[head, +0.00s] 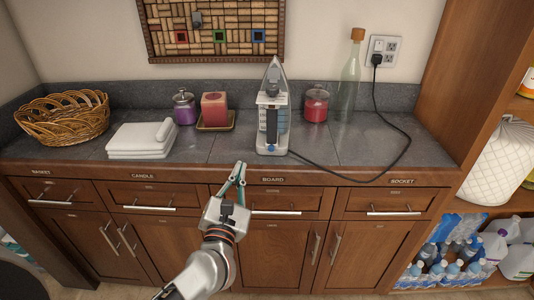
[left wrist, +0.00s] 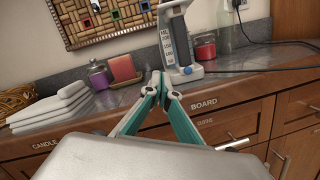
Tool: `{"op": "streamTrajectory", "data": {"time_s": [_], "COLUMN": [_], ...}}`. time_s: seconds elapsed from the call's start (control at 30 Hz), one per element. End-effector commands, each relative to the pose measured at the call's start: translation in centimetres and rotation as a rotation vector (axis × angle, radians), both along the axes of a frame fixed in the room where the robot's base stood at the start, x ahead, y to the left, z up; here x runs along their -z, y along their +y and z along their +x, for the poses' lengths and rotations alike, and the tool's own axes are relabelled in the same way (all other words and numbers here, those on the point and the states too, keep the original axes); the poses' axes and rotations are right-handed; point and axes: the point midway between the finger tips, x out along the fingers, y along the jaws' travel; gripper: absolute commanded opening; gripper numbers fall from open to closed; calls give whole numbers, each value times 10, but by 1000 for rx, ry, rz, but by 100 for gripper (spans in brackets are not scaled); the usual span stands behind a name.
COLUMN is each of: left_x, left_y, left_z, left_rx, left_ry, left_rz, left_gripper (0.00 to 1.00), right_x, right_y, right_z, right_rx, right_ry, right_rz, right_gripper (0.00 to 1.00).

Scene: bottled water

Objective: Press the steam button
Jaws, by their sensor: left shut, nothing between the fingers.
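The steam iron (head: 272,110) stands upright on its heel on the grey countertop, with its tip pointing up. Its cord runs right along the counter to the wall socket. In the left wrist view the iron (left wrist: 176,40) shows just beyond my fingertips, with its top cut off. The steam button is too small to make out. My left gripper (head: 241,166) is shut and empty, at the counter's front edge, in front of and left of the iron's base. In the left wrist view its fingertips (left wrist: 162,82) meet. My right gripper is not in view.
Left of the iron are a pink candle (head: 214,109) on a tray, a purple jar (head: 185,108), folded white towels (head: 141,141) and a wicker basket (head: 64,119). Right are a red jar (head: 316,104), a glass bottle (head: 350,80) and the socket (head: 384,50). Drawers (head: 290,201) lie below.

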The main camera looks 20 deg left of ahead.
Motion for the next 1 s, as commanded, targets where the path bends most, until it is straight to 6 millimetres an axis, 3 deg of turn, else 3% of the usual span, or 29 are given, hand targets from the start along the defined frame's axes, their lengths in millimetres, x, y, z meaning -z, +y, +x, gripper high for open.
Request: {"op": "streamTrajectory", "data": {"time_s": [0.13,0.33,0.77,1.0], "left_x": [10,19,21,20], "left_y": [-19,-38,-42,-42], "left_z": [-13,-24,-26,-7], "left_rx": [83,147,161,160], "left_ry": [67,127,142,140], "left_rz": [-246,-438,-479,-478], "left_gripper": [0,0,0,0], "right_x": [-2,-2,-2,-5], "right_y": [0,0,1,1], "right_z": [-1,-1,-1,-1], "right_rx": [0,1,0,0], "right_ry": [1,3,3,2], "right_rz": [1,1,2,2], "right_gripper": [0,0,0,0]}}
